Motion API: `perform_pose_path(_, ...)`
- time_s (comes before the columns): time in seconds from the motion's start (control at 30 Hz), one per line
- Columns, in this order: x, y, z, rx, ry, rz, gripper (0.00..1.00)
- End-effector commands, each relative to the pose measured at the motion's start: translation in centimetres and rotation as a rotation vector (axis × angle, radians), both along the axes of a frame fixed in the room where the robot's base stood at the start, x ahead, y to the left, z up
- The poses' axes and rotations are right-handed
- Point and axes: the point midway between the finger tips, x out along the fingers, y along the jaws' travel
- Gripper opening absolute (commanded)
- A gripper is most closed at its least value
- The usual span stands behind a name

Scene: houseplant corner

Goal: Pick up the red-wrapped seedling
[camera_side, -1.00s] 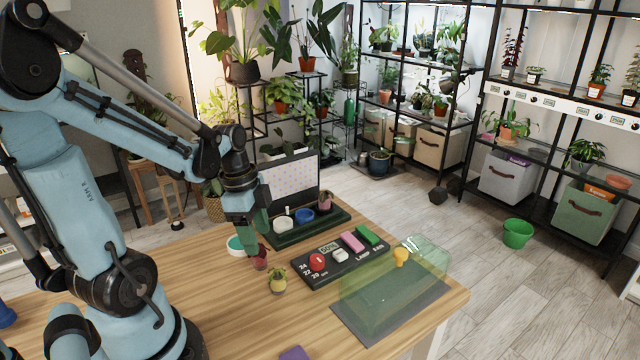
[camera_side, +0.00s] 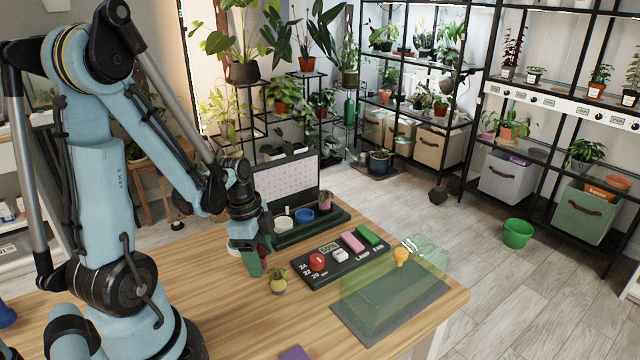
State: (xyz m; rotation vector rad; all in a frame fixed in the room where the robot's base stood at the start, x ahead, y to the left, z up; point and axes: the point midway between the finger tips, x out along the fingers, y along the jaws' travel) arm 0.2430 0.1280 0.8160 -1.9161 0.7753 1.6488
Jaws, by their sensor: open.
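The red-wrapped seedling (camera_side: 262,256) stands on the wooden table, mostly hidden by my gripper; only a dark red sliver shows. My gripper (camera_side: 257,265) points down with its green fingers low at the seedling, open. Whether the fingers are on both sides of it or touching it, I cannot tell from this side. A yellow-wrapped seedling (camera_side: 278,283) stands upright just to the right and nearer the camera, apart from the fingers.
A dark control panel (camera_side: 318,278) with a red knob and coloured buttons lies to the right. A green tray (camera_side: 338,217) with pots and a pink-wrapped seedling (camera_side: 325,202) is behind. A translucent green cover (camera_side: 425,262) stands on a grey mat (camera_side: 385,338). The table front is mostly clear.

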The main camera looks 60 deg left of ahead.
Motion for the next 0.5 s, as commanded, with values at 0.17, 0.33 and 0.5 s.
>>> perform_pose_path(0.17, -0.01, -0.02, -0.03, 0.000, 0.000, 0.000, 0.61)
perform_pose_path(0.33, 0.00, -0.02, -0.01, 0.000, 0.000, 0.000, 0.41)
perform_pose_path(0.5, 0.00, -0.02, -0.01, 0.000, 0.000, 0.000, 0.15)
